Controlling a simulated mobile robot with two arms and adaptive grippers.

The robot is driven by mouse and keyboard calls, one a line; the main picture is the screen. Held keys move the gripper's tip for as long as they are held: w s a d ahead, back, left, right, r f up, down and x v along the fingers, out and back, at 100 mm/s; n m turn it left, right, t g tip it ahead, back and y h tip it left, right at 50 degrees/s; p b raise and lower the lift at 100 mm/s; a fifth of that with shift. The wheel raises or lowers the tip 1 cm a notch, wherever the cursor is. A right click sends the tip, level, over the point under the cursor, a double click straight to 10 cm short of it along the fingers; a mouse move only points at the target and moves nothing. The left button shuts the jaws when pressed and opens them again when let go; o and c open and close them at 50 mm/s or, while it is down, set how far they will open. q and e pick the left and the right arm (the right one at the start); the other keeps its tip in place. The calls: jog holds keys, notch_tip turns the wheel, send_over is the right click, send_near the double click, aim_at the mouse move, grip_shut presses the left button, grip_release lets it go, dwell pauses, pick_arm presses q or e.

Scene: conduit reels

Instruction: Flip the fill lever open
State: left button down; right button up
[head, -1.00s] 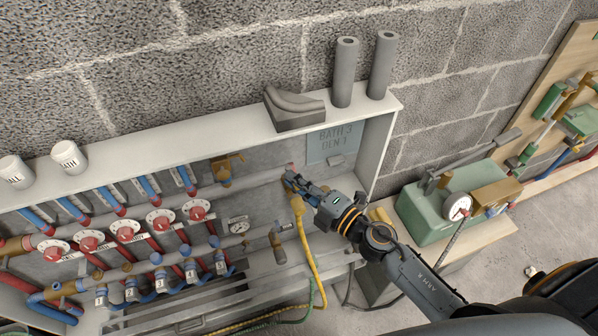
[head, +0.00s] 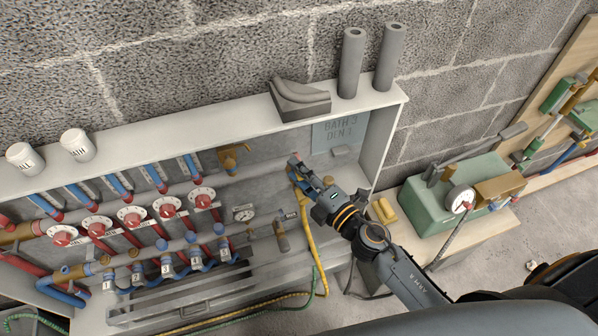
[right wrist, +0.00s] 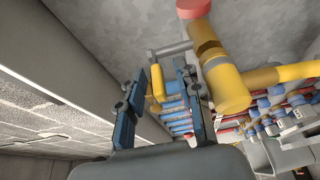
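A brass valve (right wrist: 207,45) with a red cap (right wrist: 193,8) hangs just beyond and right of my right gripper in the right wrist view. A yellow piece, perhaps the lever's grip (right wrist: 157,83), shows between the two blue fingers of the right gripper (right wrist: 160,75), with gaps beside it. I cannot tell for sure that it is the fill lever. In the head view the right gripper (head: 297,170) is at the panel's right part, by the top of a yellow hose (head: 312,240), and hides much of the valve. The right gripper is open. My left gripper is not in view.
The open cabinet holds red dial valves (head: 168,207), pipes and a gauge (head: 243,213). Its side wall (head: 383,150) stands close right of my gripper. A grey block (head: 300,98) and two tubes (head: 351,62) stand on top. A green pump (head: 450,192) is to the right.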

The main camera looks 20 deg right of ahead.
jog(key=v, duration=1.2)
dwell(0.3)
jog(key=s+d+f+m+g+h, duration=0.15)
jog(key=f+m, duration=0.25)
jog(key=f, duration=0.6)
jog(key=s+d+f+m+g+h, duration=0.15)
jog(key=f+m, duration=0.25)
jog(key=f, duration=0.5)
jog(key=s+d+f+m+g+h, duration=0.1)
jog(key=s+f+m+g+h, duration=0.2)
jog(key=f, duration=0.7)
jog(key=s+d+f+m+g+h, duration=0.1)
jog(key=s+f+m+g, duration=0.8)
jog(key=s+f, duration=1.2)
jog(key=s, duration=0.3)
jog(key=shift+s, duration=0.35)
jog(key=shift+f, duration=0.1)
